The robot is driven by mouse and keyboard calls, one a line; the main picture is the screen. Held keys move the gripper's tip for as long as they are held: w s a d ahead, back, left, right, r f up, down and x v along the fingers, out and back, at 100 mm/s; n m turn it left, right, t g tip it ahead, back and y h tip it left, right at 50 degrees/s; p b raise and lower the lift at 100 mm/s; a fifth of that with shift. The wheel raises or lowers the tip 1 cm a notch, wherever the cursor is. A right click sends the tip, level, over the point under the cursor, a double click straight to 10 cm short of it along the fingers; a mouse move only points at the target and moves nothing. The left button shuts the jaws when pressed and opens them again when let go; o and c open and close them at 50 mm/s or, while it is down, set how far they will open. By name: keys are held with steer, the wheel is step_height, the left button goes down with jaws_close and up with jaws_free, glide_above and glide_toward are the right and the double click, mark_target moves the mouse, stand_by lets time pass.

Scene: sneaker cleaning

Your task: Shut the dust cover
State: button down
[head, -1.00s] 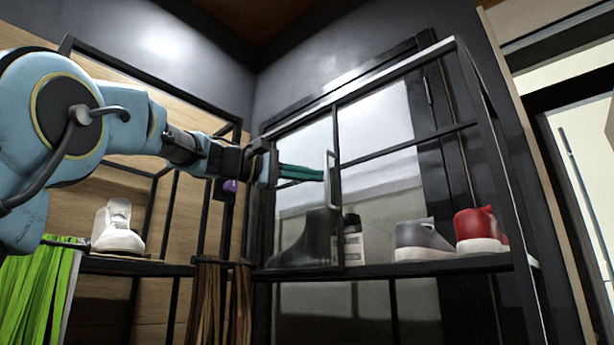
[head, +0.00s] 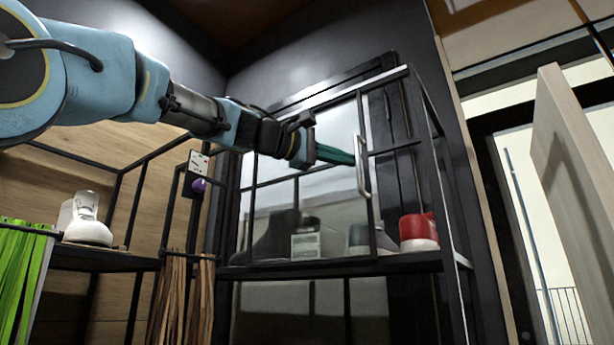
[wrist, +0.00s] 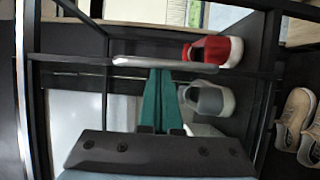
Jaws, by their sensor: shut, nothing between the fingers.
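The dust cover (head: 335,205) is a clear, black-framed sliding panel on the front of the shoe rack. Its pale upright handle (head: 363,166) is on the right edge, and the handle (wrist: 165,63) crosses the wrist view as a light bar. The panel stands in front of a dark boot, a small box and most of a grey shoe (head: 360,238). The red sneaker (head: 418,232) is right of its edge, in the uncovered part. My gripper (head: 346,157) has green fingers, shut and empty, with tips (wrist: 158,74) close to the handle's left side; contact is unclear.
The rack shelf (head: 330,268) runs below the panel. A white shoe (head: 86,220) sits on a left shelf, with green (head: 20,265) and brown hanging strips nearby. A pale open door (head: 575,190) is at the right. Tan shoes (wrist: 297,121) show at the wrist view's right.

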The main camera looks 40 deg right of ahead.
steer(key=s+d, duration=0.3)
steer(key=s, duration=0.9)
steer(key=shift+d+p, duration=0.25)
steer(key=shift+p, duration=0.15)
steer(key=shift+s, duration=0.15)
